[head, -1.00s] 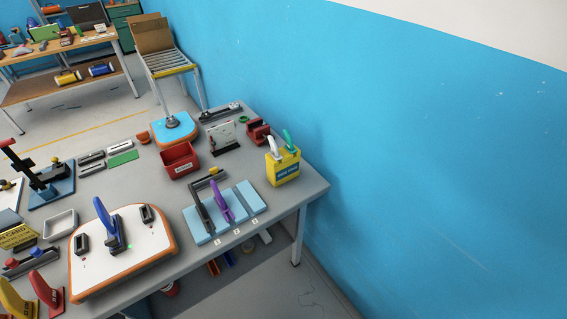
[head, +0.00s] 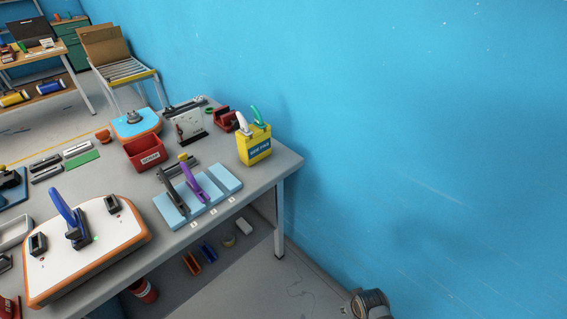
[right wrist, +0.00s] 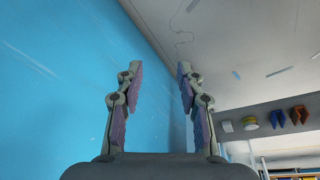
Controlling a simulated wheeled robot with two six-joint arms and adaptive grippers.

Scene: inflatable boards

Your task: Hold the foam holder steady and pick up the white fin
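The white fin (head: 243,123) stands upright in a yellow holder (head: 254,148) near the table's right corner, beside a green fin (head: 257,115). Its lower part is hidden inside the holder. A light-blue slotted foam block (head: 226,178) lies at the table's front edge, with a dark fin (head: 174,190) and a purple fin (head: 195,184) standing in it. My right gripper (right wrist: 158,78) is open and empty in the right wrist view, with blue wall and floor beyond it, away from the fins. My left gripper is in no current view.
A white board with orange edge (head: 135,232) holds a blue fin (head: 68,214) at the left. A red bin (head: 146,153) and an upright card stand (head: 189,126) are behind the foam block. The wall is close on the right. Items lie on the shelf below.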

